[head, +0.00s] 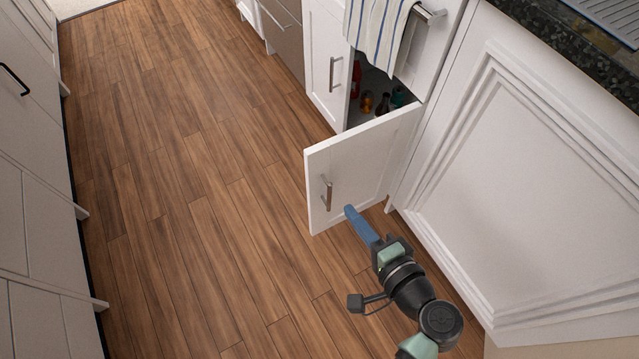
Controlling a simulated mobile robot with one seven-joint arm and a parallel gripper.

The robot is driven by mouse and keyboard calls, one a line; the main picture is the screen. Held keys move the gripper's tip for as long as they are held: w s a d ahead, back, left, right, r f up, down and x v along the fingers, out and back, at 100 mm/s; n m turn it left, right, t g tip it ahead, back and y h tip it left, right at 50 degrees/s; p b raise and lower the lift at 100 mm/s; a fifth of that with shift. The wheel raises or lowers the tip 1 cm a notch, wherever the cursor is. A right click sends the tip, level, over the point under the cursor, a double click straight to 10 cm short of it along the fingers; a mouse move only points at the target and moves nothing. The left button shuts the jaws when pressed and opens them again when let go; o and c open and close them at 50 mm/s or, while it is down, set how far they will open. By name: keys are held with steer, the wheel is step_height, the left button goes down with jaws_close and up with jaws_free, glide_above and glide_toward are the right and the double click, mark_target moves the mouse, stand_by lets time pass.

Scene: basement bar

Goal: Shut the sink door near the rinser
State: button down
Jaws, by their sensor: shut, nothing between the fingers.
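A white cabinet door (362,172) with a vertical metal handle (327,192) stands swung open, out over the wood floor. Its hinge side is at the right, by the large white panel. Behind it the cabinet opening (372,97) shows bottles inside. My gripper (350,212) is shut and empty. Its blue fingers point up and left, in front of the lower part of the open door, just right of the handle. I cannot tell whether they touch the door. No rinser can be made out.
A second white door (325,62) beside the opening is closed. A striped towel (378,30) hangs on a bar above. A dark stone counter (590,50) is at upper right, over a white panel (540,180). White cabinets (30,200) line the left. The wood floor (190,180) between is clear.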

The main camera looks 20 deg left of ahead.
steer(key=b, duration=0.4)
glide_toward(311, 165)
steer(key=x, duration=0.5)
steer(key=shift+w+a+f, duration=0.1)
steer(key=shift+a+f, duration=0.1)
steer(key=shift+f, duration=0.05)
steer(key=shift+w+a, duration=0.3)
steer(key=shift+a, duration=0.1)
